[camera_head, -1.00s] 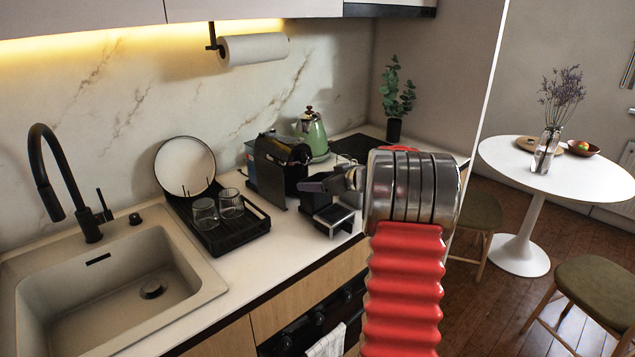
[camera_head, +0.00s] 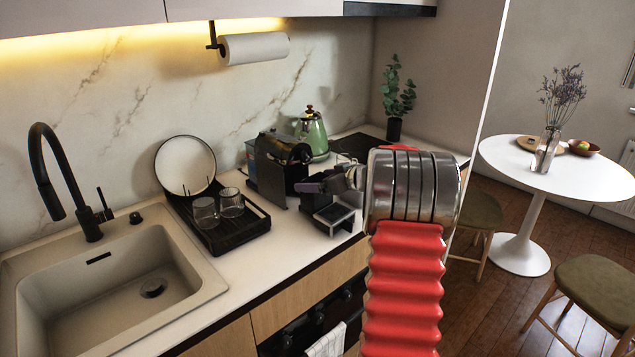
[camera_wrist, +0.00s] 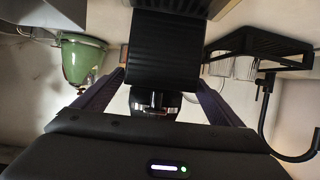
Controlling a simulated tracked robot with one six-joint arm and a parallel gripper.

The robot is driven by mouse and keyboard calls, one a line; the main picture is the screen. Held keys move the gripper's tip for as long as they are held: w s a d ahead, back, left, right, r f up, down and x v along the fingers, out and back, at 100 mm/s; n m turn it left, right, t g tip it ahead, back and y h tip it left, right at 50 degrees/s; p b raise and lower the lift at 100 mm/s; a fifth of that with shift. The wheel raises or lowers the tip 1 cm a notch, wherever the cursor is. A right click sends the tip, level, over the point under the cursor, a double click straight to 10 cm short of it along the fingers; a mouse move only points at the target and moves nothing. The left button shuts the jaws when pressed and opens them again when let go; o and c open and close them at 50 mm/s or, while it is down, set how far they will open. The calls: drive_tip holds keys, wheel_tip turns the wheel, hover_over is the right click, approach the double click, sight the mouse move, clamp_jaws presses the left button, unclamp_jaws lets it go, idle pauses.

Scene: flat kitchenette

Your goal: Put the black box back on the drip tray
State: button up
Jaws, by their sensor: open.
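The black coffee machine (camera_head: 280,163) stands on the counter. A drip tray with a pale metal rim (camera_head: 343,219) is in front of it, below my gripper (camera_head: 312,187). In the wrist view, which looks upside down, a ribbed black block, seemingly the black box (camera_wrist: 165,52), lies between the tips of my two dark purple fingers. The gripper (camera_wrist: 163,82) is open, and I cannot tell whether a finger touches the block. A shiny round part shows just below the block. In the head view my wrist and fingers partly hide this area.
A dish rack (camera_head: 258,229) with two glasses (camera_head: 231,203) and a plate (camera_head: 185,166) stands left of the machine. A green kettle (camera_head: 314,135) is behind it, to the right. The sink (camera_head: 110,285) is far left. The counter's front edge runs just before the drip tray.

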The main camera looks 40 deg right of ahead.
drive_tip(key=a+v, duration=0.1)
drive_tip(key=v, duration=1.1)
drive_tip(key=shift+d, duration=0.45)
drive_tip(key=s+a+r+g+y, duration=0.1)
drive_tip(key=s+a+g, duration=0.15)
drive_tip(key=a, duration=1.35)
drive_tip(key=s+a+r+g+y, duration=0.1)
drive_tip(key=s+a+g+y, duration=0.15)
drive_tip(key=a, duration=1.25)
drive_tip(key=s+a+f+g+h, duration=0.1)
drive_tip(key=s+a+f+h, duration=0.1)
drive_tip(key=s+a, duration=0.5)
drive_tip(key=s+a+f+m+g+h, duration=0.1)
drive_tip(key=s+a+f+h, duration=0.1)
drive_tip(key=s+a, duration=0.5)
drive_tip(key=s, duration=0.5)
drive_tip(key=shift+g+h, duration=0.35)
drive_tip(key=shift+g, duration=0.05)
